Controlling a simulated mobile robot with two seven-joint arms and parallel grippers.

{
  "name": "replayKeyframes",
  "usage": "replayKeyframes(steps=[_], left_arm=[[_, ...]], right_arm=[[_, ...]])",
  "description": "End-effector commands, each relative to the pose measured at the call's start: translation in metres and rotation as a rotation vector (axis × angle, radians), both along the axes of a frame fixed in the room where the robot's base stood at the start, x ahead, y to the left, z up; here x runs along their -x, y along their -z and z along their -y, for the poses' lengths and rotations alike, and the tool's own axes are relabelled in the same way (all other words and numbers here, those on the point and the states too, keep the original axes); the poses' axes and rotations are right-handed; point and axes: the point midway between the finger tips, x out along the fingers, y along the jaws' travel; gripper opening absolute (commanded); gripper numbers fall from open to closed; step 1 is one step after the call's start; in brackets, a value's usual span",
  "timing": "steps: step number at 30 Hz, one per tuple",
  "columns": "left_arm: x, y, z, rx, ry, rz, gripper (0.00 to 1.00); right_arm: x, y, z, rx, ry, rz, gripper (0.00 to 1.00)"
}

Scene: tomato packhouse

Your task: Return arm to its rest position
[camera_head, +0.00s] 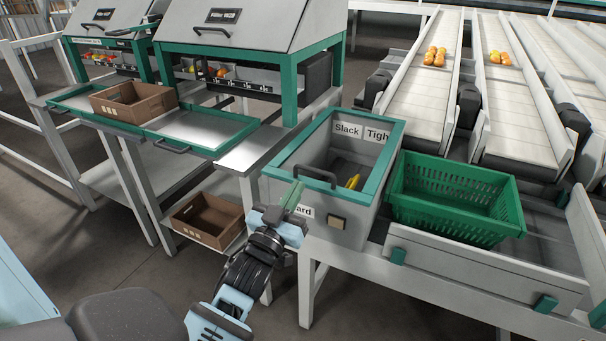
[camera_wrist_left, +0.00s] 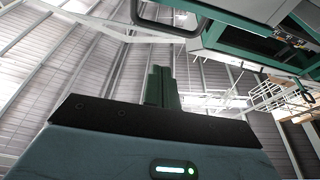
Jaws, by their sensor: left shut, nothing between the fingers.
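My left arm comes in from the bottom left in the head view. Its gripper (camera_head: 293,196) points up and away, just in front of the near left side of the grey bin with a green rim (camera_head: 383,152). The green fingers are shut together with nothing between them. The left wrist view shows the same shut fingers (camera_wrist_left: 161,86) pointing up towards the roof. Whether the gripper touches the bin cannot be told. My right gripper is not in view.
The bin has a black handle (camera_head: 315,178) and a yellow item (camera_head: 353,181) inside. A green crate (camera_head: 456,199) stands right of it. Brown boxes sit on the green tray (camera_head: 133,102) and lower shelf (camera_head: 208,219). Conveyors (camera_head: 430,75) carry tomatoes behind. Floor at lower left is open.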

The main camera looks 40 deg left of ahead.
Motion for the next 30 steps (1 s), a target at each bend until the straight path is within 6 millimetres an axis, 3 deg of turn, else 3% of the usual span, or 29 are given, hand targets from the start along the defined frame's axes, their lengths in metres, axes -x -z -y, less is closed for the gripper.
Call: replayKeyframes(steps=[7, 23, 26, 30], left_arm=[[0.021, 0.012, 0.005, 0.002, 0.001, 0.001, 0.00], [0.025, 0.018, 0.007, -0.001, 0.003, -0.010, 0.00], [0.035, 0.041, 0.013, -0.001, 0.015, -0.075, 0.00], [0.068, 0.104, 0.032, 0.000, 0.058, -0.261, 0.00]], right_arm=[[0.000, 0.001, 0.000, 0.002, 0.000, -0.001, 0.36], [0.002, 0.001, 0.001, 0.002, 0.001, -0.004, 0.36], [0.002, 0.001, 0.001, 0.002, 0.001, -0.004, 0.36], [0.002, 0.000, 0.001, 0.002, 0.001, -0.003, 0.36]])
